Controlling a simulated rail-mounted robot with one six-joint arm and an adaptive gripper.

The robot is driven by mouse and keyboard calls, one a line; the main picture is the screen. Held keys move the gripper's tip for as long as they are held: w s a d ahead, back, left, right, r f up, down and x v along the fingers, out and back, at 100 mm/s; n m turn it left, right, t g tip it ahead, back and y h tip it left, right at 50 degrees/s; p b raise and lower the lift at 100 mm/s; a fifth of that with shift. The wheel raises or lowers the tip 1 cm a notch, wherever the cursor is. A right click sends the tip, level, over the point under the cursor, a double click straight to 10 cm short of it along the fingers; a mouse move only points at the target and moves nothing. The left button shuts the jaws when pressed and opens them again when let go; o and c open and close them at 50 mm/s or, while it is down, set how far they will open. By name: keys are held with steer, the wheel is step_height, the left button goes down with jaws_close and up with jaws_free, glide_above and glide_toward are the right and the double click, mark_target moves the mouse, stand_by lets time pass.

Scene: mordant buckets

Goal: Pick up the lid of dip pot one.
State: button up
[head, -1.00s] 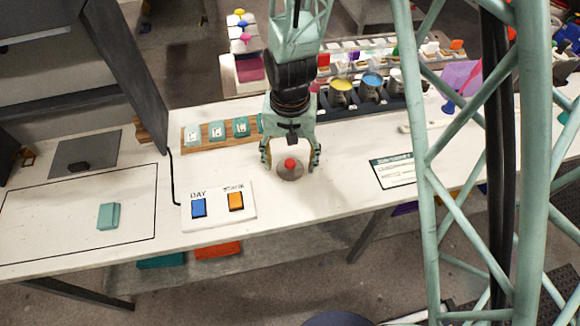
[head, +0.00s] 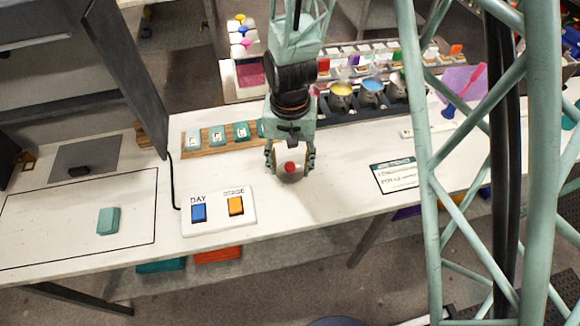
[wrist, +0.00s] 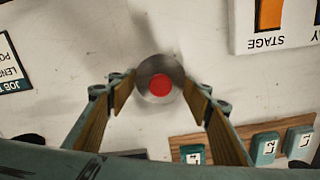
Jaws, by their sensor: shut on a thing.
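A small round grey metal lid with a red knob (head: 290,168) is between the fingers of my gripper (head: 290,172) over the white table. In the wrist view the lid (wrist: 149,66) is centred, with the red knob facing the camera. The two fingertips of my gripper (wrist: 160,82) press on its opposite sides. My gripper is shut on the lid; I cannot tell whether it is clear of the table. I cannot tell which is dip pot one.
A DAY/STAGE switch panel (head: 243,218) lies left of my gripper. A wooden rack with teal-framed tags (head: 203,151) is behind it. A teal block (head: 108,221) is inside the outlined area at left. A printed card (head: 393,177) lies right.

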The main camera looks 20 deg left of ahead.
steer(key=shift+r, duration=1.3)
steer(key=shift+s+r, duration=0.1)
steer(key=shift+r, duration=0.05)
steer(key=s+d, duration=0.2)
steer(key=s, duration=0.1)
steer(key=s+d, duration=0.3)
steer(key=s, duration=0.1)
steer(key=s+d+r, duration=0.1)
steer(key=s+d, duration=0.2)
steer(key=shift+s+d+r, duration=0.1)
steer(key=shift+s, duration=0.2)
steer(key=shift+s+d+r+b, duration=0.2)
steer(key=shift+s+d+b, duration=0.45)
steer(key=shift+s, duration=0.3)
